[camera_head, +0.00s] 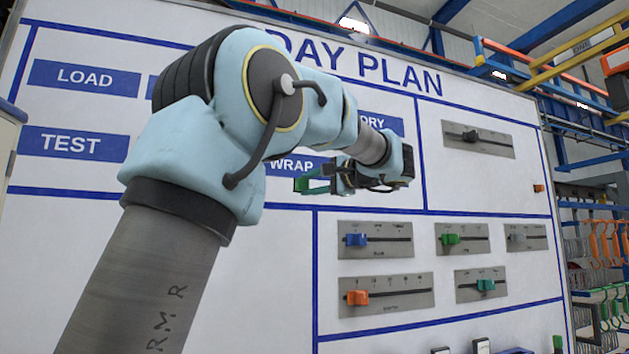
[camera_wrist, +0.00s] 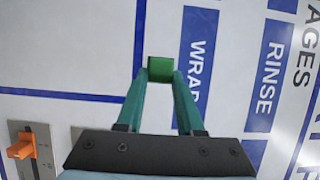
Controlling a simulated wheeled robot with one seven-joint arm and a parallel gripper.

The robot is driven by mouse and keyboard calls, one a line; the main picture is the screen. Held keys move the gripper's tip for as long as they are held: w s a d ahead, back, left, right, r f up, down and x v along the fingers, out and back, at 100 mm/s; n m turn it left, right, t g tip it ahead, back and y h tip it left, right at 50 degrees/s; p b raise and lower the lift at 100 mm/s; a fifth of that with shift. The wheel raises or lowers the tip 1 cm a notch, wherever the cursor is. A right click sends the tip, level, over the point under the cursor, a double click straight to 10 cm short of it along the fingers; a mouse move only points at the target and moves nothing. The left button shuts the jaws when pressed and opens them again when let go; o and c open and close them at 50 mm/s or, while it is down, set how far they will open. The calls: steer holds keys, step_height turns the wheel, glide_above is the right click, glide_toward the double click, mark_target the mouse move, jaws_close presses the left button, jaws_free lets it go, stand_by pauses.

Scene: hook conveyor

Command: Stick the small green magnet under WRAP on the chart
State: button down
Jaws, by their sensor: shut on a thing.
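The small green magnet (camera_wrist: 160,69) is between the fingertips of my gripper (camera_wrist: 159,76) in the wrist view. The gripper is shut on it. The blue WRAP label (camera_wrist: 197,65) is just right of the magnet there, its letters turned sideways, and the magnet is on the side below the lettering. In the head view the WRAP label (camera_head: 292,166) is partly hidden by my arm, with my gripper (camera_head: 316,182) in front of the chart (camera_head: 255,285) near the label's lower right. I cannot tell whether the magnet touches the chart.
Slider panels with blue (camera_head: 355,240), orange (camera_head: 358,297) and other knobs are on the chart below and right of my gripper. Blue lines divide the chart. The RINSE label (camera_wrist: 270,80) is beyond WRAP in the wrist view. White chart below WRAP looks bare.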

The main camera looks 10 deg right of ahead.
steer(key=w+p, duration=0.1)
steer(key=w, duration=0.2)
steer(key=shift+w+a+r+p, duration=0.1)
steer(key=shift+w+a+p, duration=0.1)
steer(key=shift+p, duration=0.2)
steer(key=shift+w+a, duration=0.15)
steer(key=shift+w, duration=1.45)
steer(key=shift+w+a, duration=0.1)
steer(key=shift+w, duration=0.25)
steer(key=shift+c, duration=2.3)
jaws_free()
